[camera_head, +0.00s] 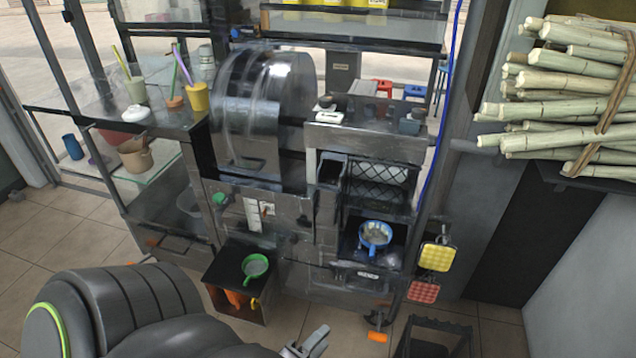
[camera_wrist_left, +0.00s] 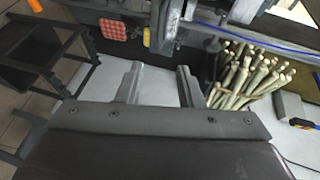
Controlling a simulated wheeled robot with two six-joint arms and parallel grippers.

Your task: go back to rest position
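My left arm comes in from the lower left of the head view. Its gripper (camera_head: 306,344) shows only in part at the bottom edge, above the floor in front of the press. In the left wrist view the two fingers of this gripper (camera_wrist_left: 158,80) stand apart with nothing between them. My right gripper is in neither view. The sugarcane press (camera_head: 262,110) stands ahead, with a shiny rounded metal housing.
A sugarcane bundle (camera_head: 565,85) lies at the upper right and also shows in the left wrist view (camera_wrist_left: 245,75). A green strainer (camera_head: 256,266) sits on a low black box. A dark stand (camera_head: 436,328) is at lower right. Tiled floor (camera_head: 65,235) is bare at left.

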